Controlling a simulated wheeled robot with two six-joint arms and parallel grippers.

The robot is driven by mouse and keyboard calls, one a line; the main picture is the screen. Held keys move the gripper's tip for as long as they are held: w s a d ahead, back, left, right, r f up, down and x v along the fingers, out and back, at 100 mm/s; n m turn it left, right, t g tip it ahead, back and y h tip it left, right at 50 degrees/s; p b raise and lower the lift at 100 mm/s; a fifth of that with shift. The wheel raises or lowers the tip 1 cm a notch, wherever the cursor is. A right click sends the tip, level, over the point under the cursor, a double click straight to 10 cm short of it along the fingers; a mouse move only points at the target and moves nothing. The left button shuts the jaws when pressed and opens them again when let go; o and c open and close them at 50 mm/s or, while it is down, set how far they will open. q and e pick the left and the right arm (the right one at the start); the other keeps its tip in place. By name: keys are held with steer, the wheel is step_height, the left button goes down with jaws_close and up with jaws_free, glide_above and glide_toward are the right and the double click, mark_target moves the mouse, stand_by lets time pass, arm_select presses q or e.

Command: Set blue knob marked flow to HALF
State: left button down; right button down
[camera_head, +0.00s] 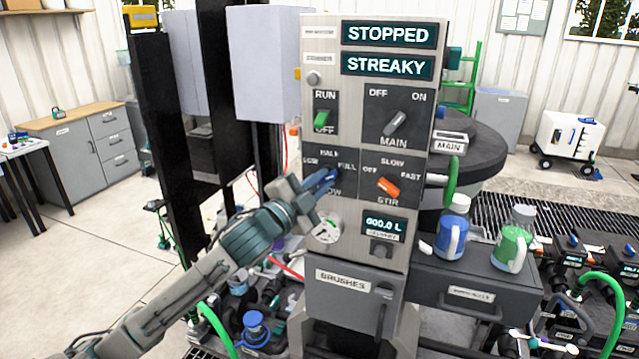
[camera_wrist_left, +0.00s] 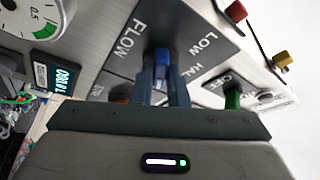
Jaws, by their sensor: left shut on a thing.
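The blue flow knob (camera_head: 333,174) sits on a dark plate on the grey control panel (camera_head: 290,162), with LOW, HALF and FULL around it and FLOW below. My left gripper (camera_head: 318,183) reaches it from the lower left and is shut on it. In the left wrist view the blue knob (camera_wrist_left: 162,60) is between the two fingers (camera_wrist_left: 161,88), with FLOW at left and LOW and HALF at right. The fingers and viewing angle hide much of the knob, so I cannot tell which mark it points to. My right gripper is not in view.
The orange STIR knob (camera_head: 388,188) is close on the right. Above are the green RUN switch (camera_head: 321,119) and the grey MAIN knob (camera_head: 396,123). A round gauge (camera_head: 325,228) sits just below. Displays (camera_head: 388,64) read STOPPED and STREAKY.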

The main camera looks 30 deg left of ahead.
arm_select(q)
steer(key=shift+f+n+t+b, duration=0.2)
steer(key=shift+n+t+b, duration=0.1)
steer(key=shift+n+b, duration=0.5)
steer(key=n+y+b, duration=0.1)
steer(key=n+b, duration=0.1)
steer(key=n, duration=0.1)
steer(key=n+t+y+b, duration=0.1)
steer(key=n+y+b, duration=0.1)
steer(key=n+b, duration=0.1)
steer(key=n+y+b, duration=0.2)
steer(key=n+b, duration=0.1)
steer(key=n, duration=0.2)
steer(key=shift+d+f+t, duration=0.15)
steer(key=shift+d+t, duration=0.1)
steer(key=shift+t, duration=0.05)
steer(key=shift+n+y+b, duration=0.95)
steer(key=shift+n+y, duration=0.15)
steer(key=shift+n, duration=0.8)
steer(key=c, duration=1.4)
jaws_free()
steer(key=shift+c, duration=0.2)
steer(key=shift+r, duration=0.2)
